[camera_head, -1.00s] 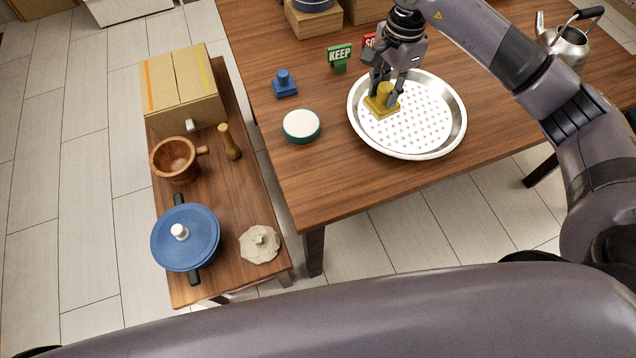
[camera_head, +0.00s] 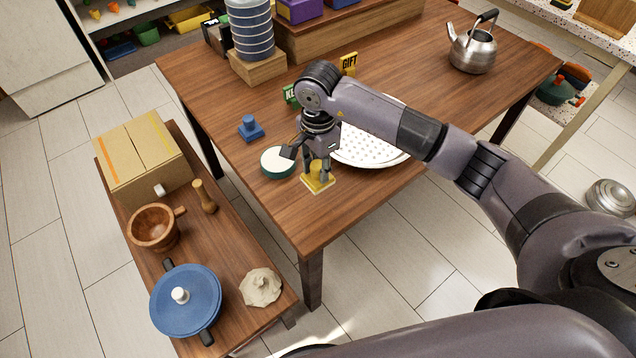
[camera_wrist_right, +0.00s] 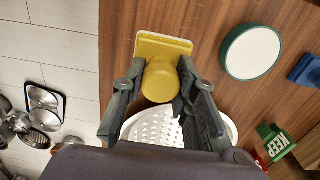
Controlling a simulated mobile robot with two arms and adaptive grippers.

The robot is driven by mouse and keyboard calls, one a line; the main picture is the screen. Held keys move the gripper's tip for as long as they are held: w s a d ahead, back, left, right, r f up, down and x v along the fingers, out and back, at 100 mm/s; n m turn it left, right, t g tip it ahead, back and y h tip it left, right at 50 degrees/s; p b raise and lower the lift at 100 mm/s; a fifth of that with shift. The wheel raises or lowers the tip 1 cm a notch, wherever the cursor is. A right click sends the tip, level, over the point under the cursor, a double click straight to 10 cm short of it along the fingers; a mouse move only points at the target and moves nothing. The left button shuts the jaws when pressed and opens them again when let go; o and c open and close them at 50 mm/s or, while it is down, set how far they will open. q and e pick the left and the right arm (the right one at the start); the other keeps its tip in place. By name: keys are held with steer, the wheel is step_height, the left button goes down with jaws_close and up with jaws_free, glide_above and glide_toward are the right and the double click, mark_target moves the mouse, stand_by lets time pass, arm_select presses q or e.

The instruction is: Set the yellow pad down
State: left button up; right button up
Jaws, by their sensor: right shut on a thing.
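The yellow pad (camera_head: 319,182) is a flat square base with a round yellow knob on top. It is near the front edge of the large wooden table (camera_head: 240,178), to the front left of the perforated white tray. My right gripper (camera_head: 318,168) is shut on its knob from above. In the right wrist view the yellow pad (camera_wrist_right: 160,75) sits between the two dark fingers (camera_wrist_right: 162,92). I cannot tell whether its base touches the table. My left gripper is not in view.
A white-topped green round container (camera_head: 278,162) is just left of the pad. A blue pad (camera_head: 250,129) lies farther back. The perforated tray (camera_head: 365,147) is behind and right. A kettle (camera_head: 474,50) stands far right. The lower bench (camera_head: 222,270) holds a blue pot (camera_head: 186,300).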

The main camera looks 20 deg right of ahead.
mark_target(318, 176)
step_height(318, 176, down, 3)
steer(key=shift+f, duration=0.15)
step_height(318, 176, down, 4)
steer(key=shift+f+p, duration=0.2)
steer(key=shift+p, duration=0.25)
steer(key=shift+f, duration=0.1)
steer(key=o, duration=0.6)
steer(key=shift+c, duration=0.2)
steer(key=o, duration=0.4)
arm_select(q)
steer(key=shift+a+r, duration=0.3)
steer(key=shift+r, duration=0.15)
arm_select(e)
steer(key=shift+o, duration=0.2)
